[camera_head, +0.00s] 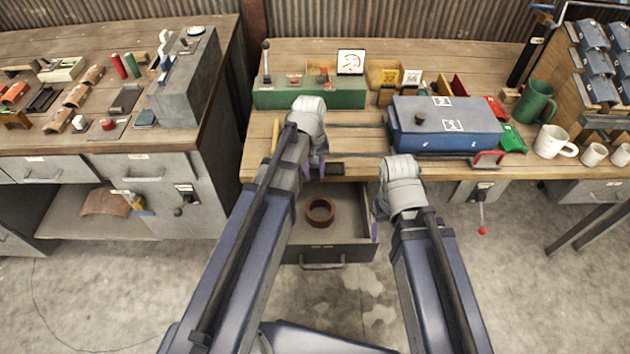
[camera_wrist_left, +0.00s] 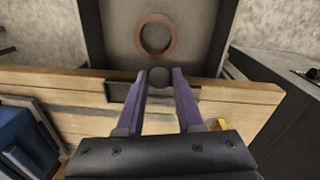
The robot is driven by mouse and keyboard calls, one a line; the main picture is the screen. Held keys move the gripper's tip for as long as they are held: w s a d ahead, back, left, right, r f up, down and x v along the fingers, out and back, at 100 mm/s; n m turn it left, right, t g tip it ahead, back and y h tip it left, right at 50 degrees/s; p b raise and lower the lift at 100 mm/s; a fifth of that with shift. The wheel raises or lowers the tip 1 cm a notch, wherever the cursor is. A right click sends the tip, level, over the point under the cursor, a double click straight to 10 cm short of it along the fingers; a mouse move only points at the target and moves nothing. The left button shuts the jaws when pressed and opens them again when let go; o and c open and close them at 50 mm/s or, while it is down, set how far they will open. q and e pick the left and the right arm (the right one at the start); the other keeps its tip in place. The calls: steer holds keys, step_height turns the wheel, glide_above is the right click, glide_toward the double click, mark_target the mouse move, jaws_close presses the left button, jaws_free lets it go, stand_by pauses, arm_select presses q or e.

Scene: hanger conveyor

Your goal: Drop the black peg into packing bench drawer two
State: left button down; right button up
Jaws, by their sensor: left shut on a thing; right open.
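The black peg (camera_wrist_left: 159,75) shows end-on as a dark round shape between the purple fingertips of my left gripper (camera_wrist_left: 161,84) in the left wrist view. In the head view my left gripper (camera_head: 314,168) is at the bench's front edge, over the back of an open grey drawer (camera_head: 323,252); the peg cannot be made out there. A brown ring (camera_head: 320,212) lies on the drawer floor and also shows in the left wrist view (camera_wrist_left: 156,34). My right gripper (camera_head: 376,217) is open beside the drawer's right side. No drawer number is readable.
A wooden bench (camera_head: 262,160) carries a green control box (camera_head: 310,95), a blue case (camera_head: 447,128) with a dark knob, a green mug (camera_head: 534,102) and white cups. A left bench (camera_head: 60,138) holds several small parts. A red-tipped lever (camera_head: 482,229) hangs at right.

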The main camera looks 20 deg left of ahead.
arm_select(q)
steer(key=shift+d+f, duration=0.1)
steer(key=shift+f, duration=0.15)
step_height(320, 180, down, 6)
steer(key=b, duration=0.6)
steer(key=shift+c, duration=2.3)
jaws_free()
steer(key=shift+r, duration=0.15)
step_height(320, 180, up, 8)
steer(key=p, duration=0.8)
steer(key=shift+s, duration=0.1)
steer(key=shift+f, duration=0.2)
